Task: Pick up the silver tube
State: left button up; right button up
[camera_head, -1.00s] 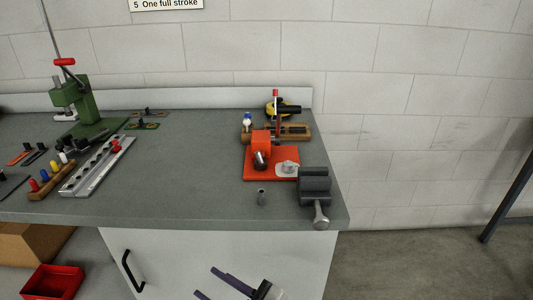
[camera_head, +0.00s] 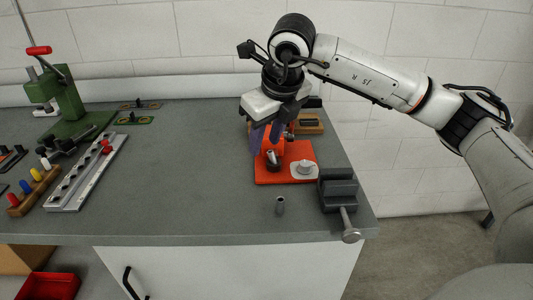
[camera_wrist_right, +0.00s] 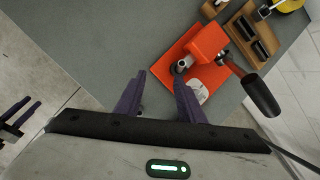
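My right gripper (camera_head: 267,138) is in the air over the orange fixture, fingers pointing down. In the right wrist view my right gripper (camera_wrist_right: 161,78) is open, with nothing between its purple fingers. My left gripper (camera_wrist_right: 17,116) shows open and empty at the left edge of the right wrist view.
The orange fixture (camera_head: 264,176) carries a pale round part (camera_head: 305,168). The dark vise (camera_head: 338,189) overhangs the front right corner. A slotted silver rail (camera_head: 88,173) and a green press (camera_head: 70,108) stand left. The middle of the bench is clear.

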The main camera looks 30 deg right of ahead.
aim_at(271, 152)
jog(key=shift+m+h, duration=0.3)
jog(key=shift+h, duration=0.3)
jog(key=shift+w+d+f+p, duration=0.2)
jog(key=shift+w+d+f, duration=0.6)
jog(key=shift+f, duration=0.4)
jog(key=shift+w+d+f+p, duration=0.2)
jog(key=shift+w+d+f, duration=0.6)
jog(key=shift+f, duration=0.45)
jog(key=shift+w+d+f+p, duration=0.2)
jog(key=shift+w+d+f, duration=0.6)
jog(key=shift+f, duration=0.4)
grip_shut()
